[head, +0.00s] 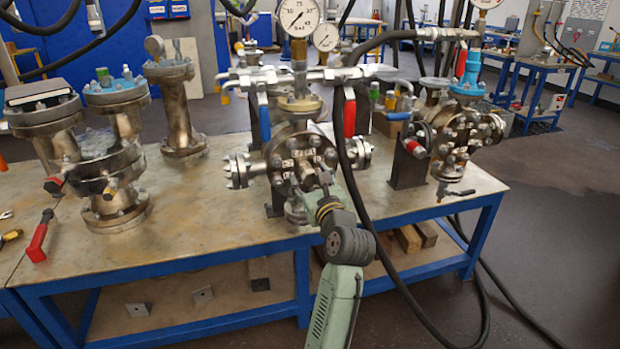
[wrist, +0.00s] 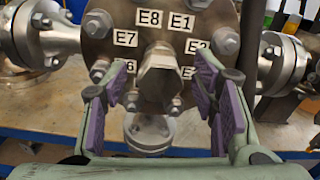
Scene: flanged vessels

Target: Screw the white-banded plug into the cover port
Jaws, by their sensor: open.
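A steel hex-headed plug (wrist: 158,80) sits at the middle of the round cover (wrist: 112,22), pointing toward the wrist camera. I cannot make out a white band on it, and its thread and the port behind it are hidden. White labels such as E8, E1 and E7 ring the plug on the cover. My gripper (wrist: 156,92) is open, with one purple-padded finger on each side of the plug and gaps showing between pads and hex. In the head view, my gripper (head: 323,190) is in front of the cover (head: 300,150) on the middle vessel, where my wrist partly hides it.
Side flanges (head: 238,171) stick out beside the cover. A black hose (head: 348,170) hangs close to my arm on the right. Another valved vessel (head: 455,135) stands at right, flanged vessels (head: 118,190) at left. The bench front (head: 215,235) left of my arm is clear.

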